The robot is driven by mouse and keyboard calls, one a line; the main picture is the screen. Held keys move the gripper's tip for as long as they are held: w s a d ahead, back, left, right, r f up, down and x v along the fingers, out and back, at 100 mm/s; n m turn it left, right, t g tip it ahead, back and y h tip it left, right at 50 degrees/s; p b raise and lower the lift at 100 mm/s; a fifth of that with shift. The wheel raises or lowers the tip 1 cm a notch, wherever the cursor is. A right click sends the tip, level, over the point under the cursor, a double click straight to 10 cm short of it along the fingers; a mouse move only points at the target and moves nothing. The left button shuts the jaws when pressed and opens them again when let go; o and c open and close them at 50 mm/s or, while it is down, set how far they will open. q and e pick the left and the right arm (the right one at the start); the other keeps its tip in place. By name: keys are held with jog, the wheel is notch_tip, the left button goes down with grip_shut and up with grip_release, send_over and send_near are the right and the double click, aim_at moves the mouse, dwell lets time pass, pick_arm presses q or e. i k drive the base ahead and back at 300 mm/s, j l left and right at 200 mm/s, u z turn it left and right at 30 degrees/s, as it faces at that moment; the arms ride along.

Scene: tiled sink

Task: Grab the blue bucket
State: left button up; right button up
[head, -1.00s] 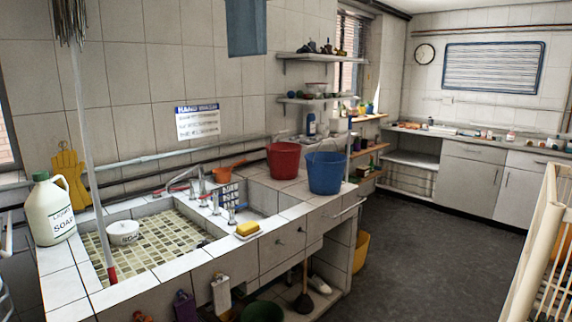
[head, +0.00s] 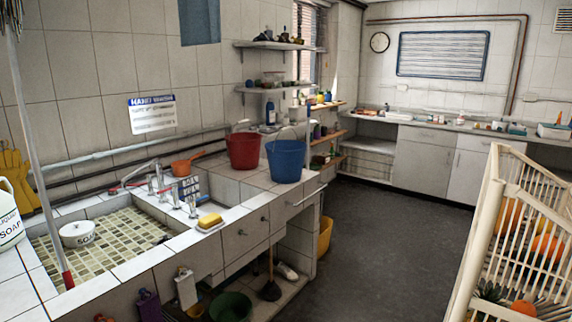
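The blue bucket (head: 286,162) stands upright on the tiled counter (head: 231,188), near its far right end. It is close beside the red bucket (head: 243,151), which stands to its left. Its rim and front side show clearly and nothing covers it. Neither of my grippers shows in the head view.
A sink (head: 125,262), a yellow sponge (head: 209,220) and an orange pan (head: 184,166) are left of the buckets. A white-railed crib (head: 497,222) stands at the right. Dark floor (head: 372,230) lies clear between counter and crib. A yellow bucket (head: 325,237) stands below the counter.

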aim_at(285, 157)
jog(key=i+l, duration=0.2)
jog(key=i, duration=0.45)
jog(key=i+l, duration=0.15)
jog(key=i, duration=0.5)
